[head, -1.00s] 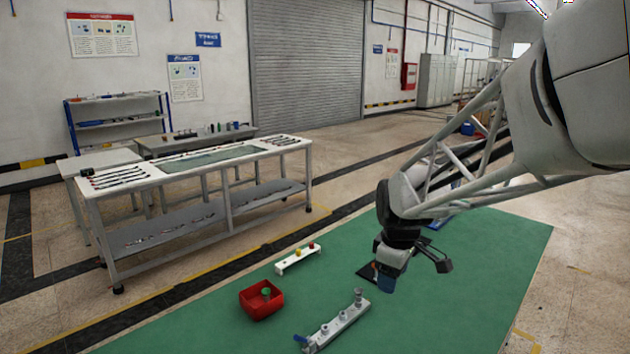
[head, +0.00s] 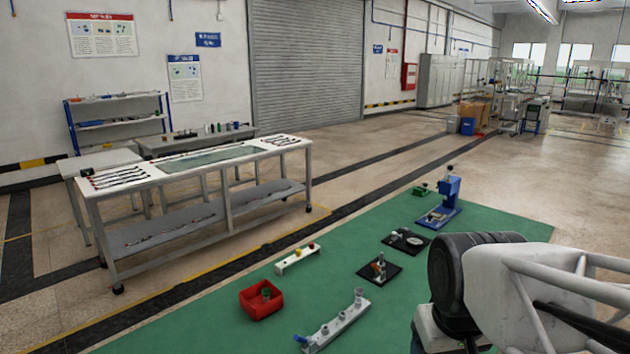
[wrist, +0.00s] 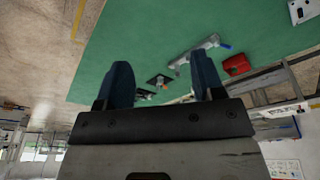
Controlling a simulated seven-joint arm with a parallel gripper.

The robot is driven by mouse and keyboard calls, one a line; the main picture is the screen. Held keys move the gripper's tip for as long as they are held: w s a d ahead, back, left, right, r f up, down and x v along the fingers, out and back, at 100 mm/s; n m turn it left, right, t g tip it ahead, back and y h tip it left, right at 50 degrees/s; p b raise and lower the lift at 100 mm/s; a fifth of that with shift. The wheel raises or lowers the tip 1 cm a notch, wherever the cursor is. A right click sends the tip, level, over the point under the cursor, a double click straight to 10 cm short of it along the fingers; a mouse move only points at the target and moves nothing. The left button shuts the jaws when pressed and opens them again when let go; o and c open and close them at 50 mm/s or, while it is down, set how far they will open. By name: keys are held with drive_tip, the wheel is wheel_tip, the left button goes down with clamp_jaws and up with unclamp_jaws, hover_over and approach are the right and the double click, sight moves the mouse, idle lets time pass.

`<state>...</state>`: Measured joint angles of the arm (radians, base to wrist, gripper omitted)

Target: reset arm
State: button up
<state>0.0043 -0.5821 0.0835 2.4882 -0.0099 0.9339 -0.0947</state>
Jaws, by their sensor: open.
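My gripper shows in the wrist view (wrist: 163,85) with its two dark blue fingers spread apart and nothing between them. In the head view my arm reaches in from the lower right, and the gripper's fingers are out of the picture. The wrist view looks over the green mat (wrist: 130,35) with the scene upside down. The gripper is clear of the objects on the mat, touching none of them.
On the green mat (head: 190,325) stand a red bin (head: 250,309) holding a green piece, a grey fixture (head: 335,327), a white block with coloured knobs (head: 297,260), two black plates and a blue press (head: 448,198). A workbench (head: 160,177) stands left.

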drive_tip(key=shift+s+f+m, duration=0.15)
drive_tip(key=shift+s+m, duration=0.15)
drive_tip(key=shift+s, duration=0.45)
drive_tip(key=shift+s+f+m, duration=0.1)
drive_tip(key=shift+s+m, duration=0.2)
drive_tip(key=shift+s, duration=0.4)
drive_tip(key=shift+c, duration=0.2)
idle(0.5)
